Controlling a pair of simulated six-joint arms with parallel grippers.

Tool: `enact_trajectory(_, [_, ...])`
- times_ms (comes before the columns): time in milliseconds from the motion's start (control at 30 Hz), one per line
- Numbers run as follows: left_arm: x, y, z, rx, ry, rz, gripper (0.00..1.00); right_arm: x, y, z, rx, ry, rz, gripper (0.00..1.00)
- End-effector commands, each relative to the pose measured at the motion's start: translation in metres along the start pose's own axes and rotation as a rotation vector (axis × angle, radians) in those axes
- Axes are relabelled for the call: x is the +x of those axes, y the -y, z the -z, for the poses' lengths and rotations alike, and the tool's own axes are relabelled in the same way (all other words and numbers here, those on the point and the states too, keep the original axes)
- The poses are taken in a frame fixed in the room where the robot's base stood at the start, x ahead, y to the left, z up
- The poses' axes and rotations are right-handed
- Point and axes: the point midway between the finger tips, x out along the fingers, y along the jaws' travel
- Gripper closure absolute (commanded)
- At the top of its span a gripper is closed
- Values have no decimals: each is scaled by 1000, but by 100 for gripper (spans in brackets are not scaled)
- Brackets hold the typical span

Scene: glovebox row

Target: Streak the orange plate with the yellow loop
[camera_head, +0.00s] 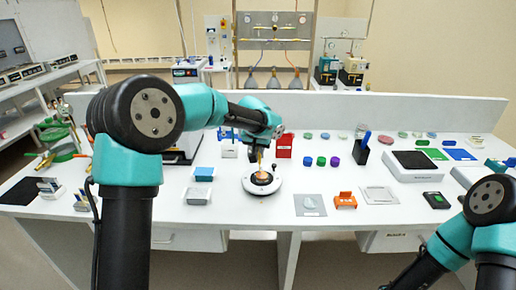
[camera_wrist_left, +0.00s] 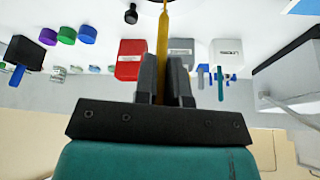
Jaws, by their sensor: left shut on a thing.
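The orange plate (camera_head: 264,178) sits in the middle of a round white turntable (camera_head: 249,185) near the front middle of the bench. My left gripper (camera_head: 260,150) is above the plate, pointing down, partly hidden by its own wrist. It is shut on the yellow loop (camera_wrist_left: 163,35), whose handle stands between the two fingers in the left wrist view (camera_wrist_left: 165,70). The loop's lower end reaches down to the plate; I cannot tell whether it touches the surface. My right arm shows at the lower right, but its gripper is out of view.
A red box (camera_head: 284,145) stands just behind the turntable, with green and purple caps (camera_head: 333,161) to its right. A grey mat (camera_head: 299,209) and orange holder (camera_head: 345,200) lie front right.

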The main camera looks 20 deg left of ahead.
Motion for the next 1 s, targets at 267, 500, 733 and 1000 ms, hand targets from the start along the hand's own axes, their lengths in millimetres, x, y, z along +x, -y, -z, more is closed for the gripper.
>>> enact_trajectory(267, [0, 0, 0, 0, 0, 0, 100, 0, 0, 0, 0, 0, 0, 57])
enact_trajectory(500, [0, -2, 0, 0, 0, 0, 100, 0, 0, 0, 0, 0, 0, 57])
enact_trajectory(733, [1, -6, 2, 0, 1, 0, 100, 0, 0, 0, 0, 0, 0, 57])
enact_trajectory(1000, [1, -8, 2, 0, 0, 0, 100, 0, 0, 0, 0, 0, 0, 57])
